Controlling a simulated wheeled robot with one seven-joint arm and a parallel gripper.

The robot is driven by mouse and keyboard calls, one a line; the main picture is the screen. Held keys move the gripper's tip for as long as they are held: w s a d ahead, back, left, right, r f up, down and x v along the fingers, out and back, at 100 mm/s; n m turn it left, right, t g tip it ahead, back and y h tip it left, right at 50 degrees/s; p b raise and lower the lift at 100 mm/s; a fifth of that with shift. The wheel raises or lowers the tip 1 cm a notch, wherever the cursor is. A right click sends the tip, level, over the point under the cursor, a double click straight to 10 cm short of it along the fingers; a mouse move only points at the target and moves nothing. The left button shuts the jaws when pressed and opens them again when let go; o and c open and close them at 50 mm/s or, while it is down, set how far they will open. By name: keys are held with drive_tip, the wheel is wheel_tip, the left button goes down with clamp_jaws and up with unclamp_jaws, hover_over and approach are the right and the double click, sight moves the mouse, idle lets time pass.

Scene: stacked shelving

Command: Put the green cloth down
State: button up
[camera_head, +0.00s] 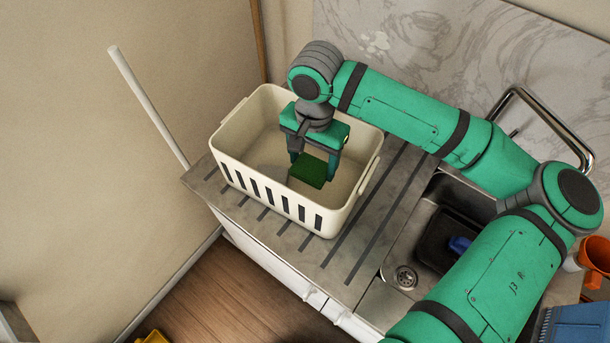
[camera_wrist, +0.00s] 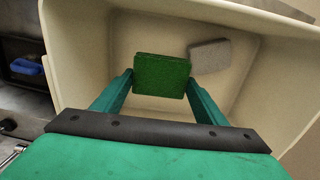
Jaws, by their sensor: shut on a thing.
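The green cloth (camera_head: 309,171) is a small, flat dark green pad. It is held between the two fingers of my gripper (camera_head: 313,163), inside the open top of a cream basket (camera_head: 268,205). In the wrist view the green cloth (camera_wrist: 162,75) sits between the tips of my gripper (camera_wrist: 160,84), with the basket floor (camera_wrist: 135,38) beyond it. My gripper is shut on the cloth. I cannot tell exactly how high the cloth is above the basket floor.
A light grey pad (camera_wrist: 209,56) lies in the basket, right of the cloth. The basket stands on a grooved drainboard (camera_head: 372,222) beside a sink (camera_head: 438,235) holding a blue item (camera_head: 459,244). A curved tap (camera_head: 548,118) and an orange cup (camera_head: 596,256) are at the right.

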sight(313, 165)
drive_tip(key=shift+f, duration=4)
drive_tip(key=shift+f, duration=0.1)
drive_tip(key=o, duration=0.8)
drive_tip(key=shift+o, duration=0.2)
wheel_tip(313, 165, up, 12)
drive_tip(key=shift+r, duration=0.15)
